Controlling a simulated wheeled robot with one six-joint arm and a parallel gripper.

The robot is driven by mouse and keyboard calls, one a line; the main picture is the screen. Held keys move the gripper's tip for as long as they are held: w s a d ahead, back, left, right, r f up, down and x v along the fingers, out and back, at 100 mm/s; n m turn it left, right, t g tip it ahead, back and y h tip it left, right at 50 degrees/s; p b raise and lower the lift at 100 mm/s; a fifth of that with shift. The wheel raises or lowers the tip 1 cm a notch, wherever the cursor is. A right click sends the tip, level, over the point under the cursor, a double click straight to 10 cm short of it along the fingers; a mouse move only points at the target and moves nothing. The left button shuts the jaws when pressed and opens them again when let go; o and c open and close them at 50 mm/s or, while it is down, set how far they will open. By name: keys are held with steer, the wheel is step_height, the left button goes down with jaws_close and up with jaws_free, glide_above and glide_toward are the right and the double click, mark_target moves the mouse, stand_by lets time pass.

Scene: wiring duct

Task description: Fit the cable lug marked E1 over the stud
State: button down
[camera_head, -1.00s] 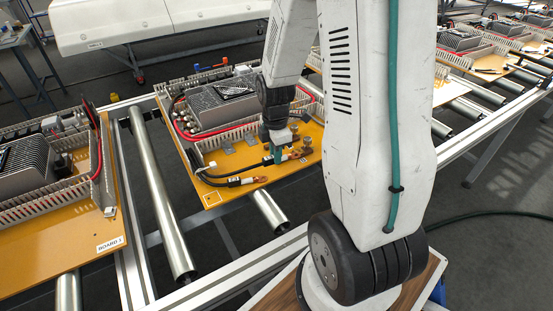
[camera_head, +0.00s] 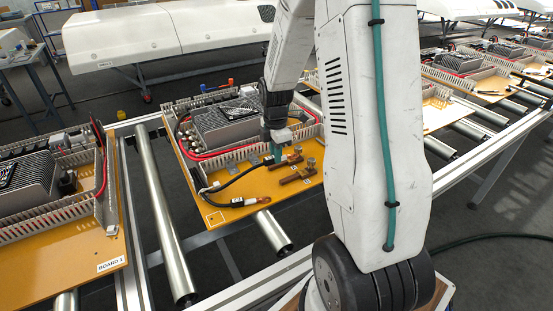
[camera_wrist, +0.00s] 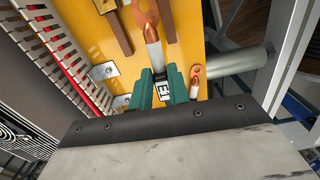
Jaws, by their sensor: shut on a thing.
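My gripper (camera_wrist: 168,88), with teal fingers, is shut on a black cable. The held cable's marker (camera_wrist: 163,90) shows an E; the rest is hard to read. Its copper lug (camera_wrist: 147,12) points away from the fingers, with a pale sleeve (camera_wrist: 155,55) behind it. In the head view my gripper (camera_head: 277,155) is above the orange board near two copper bars (camera_head: 288,161) (camera_head: 296,175). A stud (camera_head: 298,150) stands at the end of each bar, the other stud (camera_head: 311,163) nearer. The held lug's gap to either stud cannot be told.
A second cable's lug (camera_head: 237,202) lies near the board's front edge; it also shows in the wrist view (camera_wrist: 195,72). Slotted duct walls (camera_wrist: 65,55) and a finned grey unit (camera_head: 225,122) stand behind. Metal brackets (camera_wrist: 103,71) sit on the board.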

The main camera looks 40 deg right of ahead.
steer(key=w+d+r, duration=0.1)
steer(key=w+d, duration=0.2)
steer(key=w, duration=0.2)
steer(key=shift+d+r+n, duration=0.15)
steer(key=shift+d+n, duration=0.05)
steer(key=shift+n, duration=0.1)
steer(key=shift+w, duration=0.1)
stand_by(0.6)
steer(key=shift+f, duration=2.9)
steer(key=shift+f, duration=0.9)
steer(key=c, duration=1.3)
jaws_free()
steer(key=shift+o, duration=0.2)
step_height(320, 180, up, 8)
